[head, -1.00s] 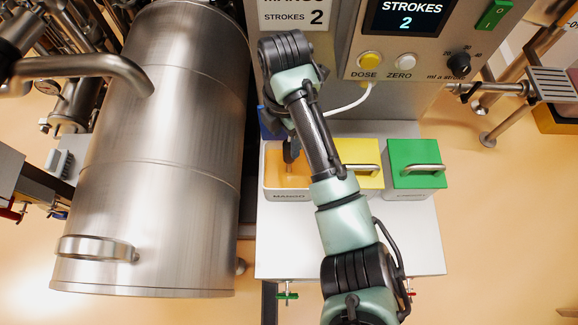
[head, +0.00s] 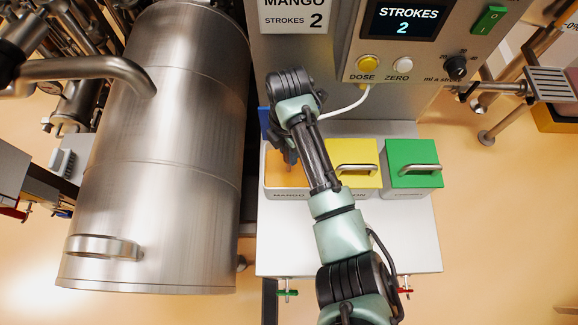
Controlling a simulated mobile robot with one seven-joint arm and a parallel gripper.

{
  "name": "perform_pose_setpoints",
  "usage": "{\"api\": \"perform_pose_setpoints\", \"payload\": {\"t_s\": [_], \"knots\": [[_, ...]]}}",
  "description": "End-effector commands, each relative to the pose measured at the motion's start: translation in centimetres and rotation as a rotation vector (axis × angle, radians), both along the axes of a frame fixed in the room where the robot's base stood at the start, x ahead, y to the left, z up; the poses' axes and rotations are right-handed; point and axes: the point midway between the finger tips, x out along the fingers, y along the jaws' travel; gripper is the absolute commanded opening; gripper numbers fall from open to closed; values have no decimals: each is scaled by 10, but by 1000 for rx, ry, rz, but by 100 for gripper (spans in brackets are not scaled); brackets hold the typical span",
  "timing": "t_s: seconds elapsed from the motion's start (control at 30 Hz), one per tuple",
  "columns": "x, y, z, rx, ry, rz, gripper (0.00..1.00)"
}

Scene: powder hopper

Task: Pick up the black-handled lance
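My gripper (head: 288,152) is over the open mango tub (head: 273,184), which holds orange contents. My own wrist and forearm cover most of the gripper, and its fingers are hardly visible. I cannot see whether they are open or shut. I cannot make out the black-handled lance apart from the dark parts of my gripper. A white hose (head: 347,111) runs from below the dose panel and disappears behind my wrist.
A yellow-lidded tub (head: 366,176) and a green-lidded tub (head: 414,157) stand right of the mango tub on a pale shelf (head: 400,235). A blue part (head: 264,123) is behind the mango tub. A large steel vessel (head: 160,190) stands close on the left. The control panel (head: 425,55) is above.

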Motion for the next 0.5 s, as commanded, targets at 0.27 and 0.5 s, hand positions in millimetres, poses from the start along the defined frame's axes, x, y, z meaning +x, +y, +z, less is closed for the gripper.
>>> {"api": "perform_pose_setpoints", "payload": {"t_s": [0.27,0.5], "knots": [[0,0,0,0,0,0,0],[0,0,1,0,0,0,0]]}}
